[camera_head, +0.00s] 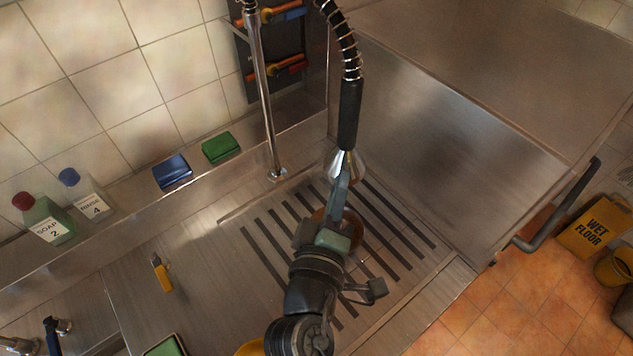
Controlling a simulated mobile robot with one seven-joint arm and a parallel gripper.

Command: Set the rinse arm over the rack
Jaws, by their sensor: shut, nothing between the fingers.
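The rinse arm (349,112) hangs from above on a sprung black hose, with a black grip and a metal spray head at its lower end. It hangs in front of the slotted rack (262,252), toward its back edge in this picture. My gripper (341,182) is shut and empty, its fingertips just below the spray head. I cannot tell whether they touch it. My gripper and wrist hide the middle of the rack. Part of a brown round thing (354,228) shows on the rack behind my gripper.
A metal riser pipe (264,95) stands behind the rack. Blue (172,171) and green (220,148) sponges and bottles (45,221) line the back ledge. A yellow-handled tool (162,274) lies left of the rack. A steel dishwasher-like box (440,140) borders the right side.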

